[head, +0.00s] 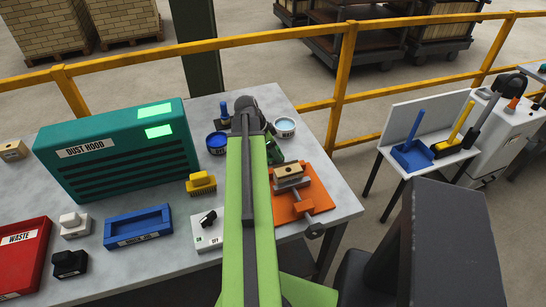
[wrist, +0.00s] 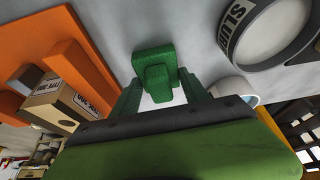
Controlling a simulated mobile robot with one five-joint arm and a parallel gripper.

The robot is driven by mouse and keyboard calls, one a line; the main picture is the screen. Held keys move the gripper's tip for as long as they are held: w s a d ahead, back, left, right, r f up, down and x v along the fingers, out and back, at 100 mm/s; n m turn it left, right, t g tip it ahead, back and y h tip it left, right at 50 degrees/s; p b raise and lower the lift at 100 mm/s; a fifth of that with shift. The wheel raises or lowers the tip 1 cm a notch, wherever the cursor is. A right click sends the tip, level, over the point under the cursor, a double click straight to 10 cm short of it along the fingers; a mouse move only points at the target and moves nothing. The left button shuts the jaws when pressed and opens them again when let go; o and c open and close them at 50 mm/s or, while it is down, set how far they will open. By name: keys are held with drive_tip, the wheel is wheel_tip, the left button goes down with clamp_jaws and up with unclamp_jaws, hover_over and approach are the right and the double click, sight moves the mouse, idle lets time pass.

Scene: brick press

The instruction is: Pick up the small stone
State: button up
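A dark green block with a raised knob (wrist: 155,75) lies on the grey table under my gripper in the wrist view. It may be the small stone; no label on it shows. My gripper (wrist: 162,98) has its two green fingers apart, one on each side of the knob, with a gap visible on the right. In the head view my arm hides most of this spot, and only green parts of the gripper (head: 274,150) show. A white knobbed block (head: 74,225) and a black knobbed block (head: 70,263) stand at the left of the table.
An orange vise (head: 310,203) holding a tan block stands close to the right of my gripper. A yellow brush (head: 201,183), switch box (head: 208,229), blue tray (head: 138,226) and teal dust hood (head: 115,150) lie left.

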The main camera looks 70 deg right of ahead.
clamp_jaws()
drive_tip(key=shift+r, duration=0.1)
